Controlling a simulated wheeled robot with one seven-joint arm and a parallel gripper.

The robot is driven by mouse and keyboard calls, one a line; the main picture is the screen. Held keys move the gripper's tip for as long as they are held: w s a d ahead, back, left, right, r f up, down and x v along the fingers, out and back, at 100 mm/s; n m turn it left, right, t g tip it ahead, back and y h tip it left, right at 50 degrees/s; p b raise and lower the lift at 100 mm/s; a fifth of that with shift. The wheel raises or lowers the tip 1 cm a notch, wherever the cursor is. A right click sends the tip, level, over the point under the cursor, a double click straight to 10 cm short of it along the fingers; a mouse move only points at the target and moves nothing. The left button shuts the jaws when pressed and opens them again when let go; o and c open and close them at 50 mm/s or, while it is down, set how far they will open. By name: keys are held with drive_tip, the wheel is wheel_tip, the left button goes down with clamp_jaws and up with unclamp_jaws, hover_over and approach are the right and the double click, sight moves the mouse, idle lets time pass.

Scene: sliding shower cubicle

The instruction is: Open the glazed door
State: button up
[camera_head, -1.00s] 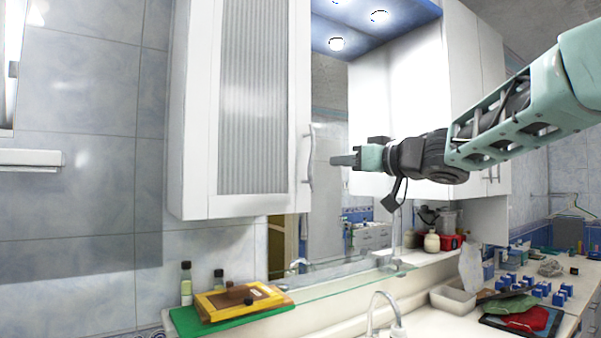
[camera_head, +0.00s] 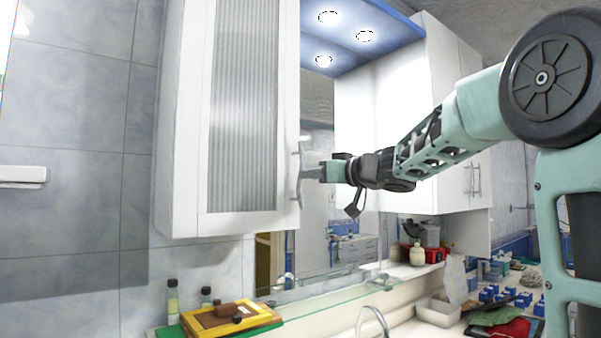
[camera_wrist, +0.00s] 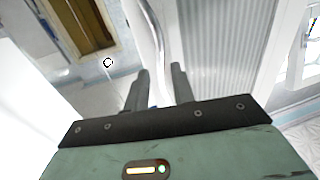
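The glazed door (camera_head: 245,105) is a white cabinet front with a ribbed glass panel. It looks shut, on a wall cabinet at the upper middle of the head view. Its curved metal handle (camera_head: 299,160) is upright on the right edge of the door. My gripper (camera_head: 306,173) is at the handle from the right. In the wrist view the fingers (camera_wrist: 160,82) are apart, and the handle (camera_wrist: 157,35) runs up from between the fingertips. The ribbed glass (camera_wrist: 220,45) lies to its right. I cannot tell whether either finger touches the handle.
A glass shelf (camera_head: 320,288) and a sink tap (camera_head: 375,318) are below the gripper. A white cabinet (camera_head: 405,120) is to the right. The space before the door looks clear.

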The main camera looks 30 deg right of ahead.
sight(300, 197)
drive_tip(key=shift+p+x, duration=0.35)
drive_tip(key=shift+x, duration=2)
clamp_jaws()
drive_tip(key=shift+a, duration=0.1)
